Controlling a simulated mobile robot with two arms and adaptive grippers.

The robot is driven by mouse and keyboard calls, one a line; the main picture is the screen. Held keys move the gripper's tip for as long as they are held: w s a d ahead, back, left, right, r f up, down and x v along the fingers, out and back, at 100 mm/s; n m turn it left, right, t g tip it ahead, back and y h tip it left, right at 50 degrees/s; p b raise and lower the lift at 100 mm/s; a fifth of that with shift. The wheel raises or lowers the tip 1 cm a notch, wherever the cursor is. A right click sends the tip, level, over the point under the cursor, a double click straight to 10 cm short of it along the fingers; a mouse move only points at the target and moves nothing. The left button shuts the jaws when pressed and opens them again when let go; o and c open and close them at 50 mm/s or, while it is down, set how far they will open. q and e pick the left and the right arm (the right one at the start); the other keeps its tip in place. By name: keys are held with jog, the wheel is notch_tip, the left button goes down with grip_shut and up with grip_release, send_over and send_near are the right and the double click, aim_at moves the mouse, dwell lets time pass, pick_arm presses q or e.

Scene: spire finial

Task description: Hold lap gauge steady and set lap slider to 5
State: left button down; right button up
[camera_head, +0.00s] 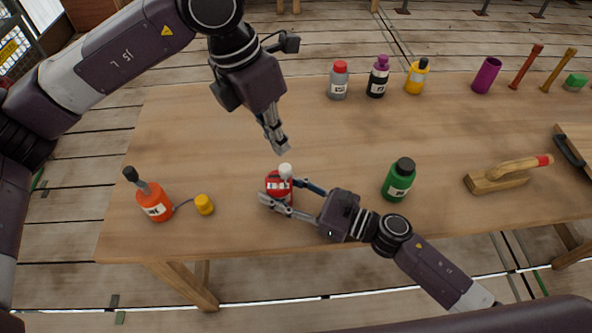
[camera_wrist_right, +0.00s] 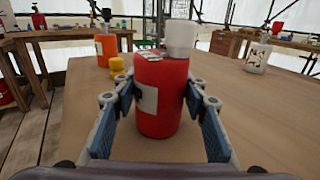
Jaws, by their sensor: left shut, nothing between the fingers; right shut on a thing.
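A red cylinder (camera_head: 279,186) with a white knob (camera_head: 285,170) on top stands upright near the table's front edge; I take it for the lap gauge and its slider. In the right wrist view the red body (camera_wrist_right: 160,100) has a pale label, and the white knob (camera_wrist_right: 181,38) sits toward the right of its top. No slider number is readable. My right gripper (camera_head: 284,194) is shut around the red body, one finger on each side. My left gripper (camera_head: 281,147) is shut and empty, just above and behind the white knob, with a small gap.
An orange bottle (camera_head: 155,204) and a yellow cap (camera_head: 204,204) stand to the left. Several bottles, including a grey one (camera_head: 338,84), line the back edge. The table between is clear.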

aim_at(285, 171)
pick_arm(q)
jog(key=s+d+n+t+y, duration=0.1)
jog(key=s+d+n+y, duration=0.2)
jog(key=n, duration=0.7)
jog(key=s+d+n+t+y, duration=0.1)
jog(key=s+d+n+y, duration=0.1)
jog(key=d+n, duration=0.5)
jog(key=w+a+f+n, duration=0.2)
jog(key=w+a+f, duration=0.2)
jog(key=a+f, duration=0.2)
jog(key=x, duration=0.2)
jog(key=shift+a+f, duration=0.15)
jog(key=shift+f, duration=0.25)
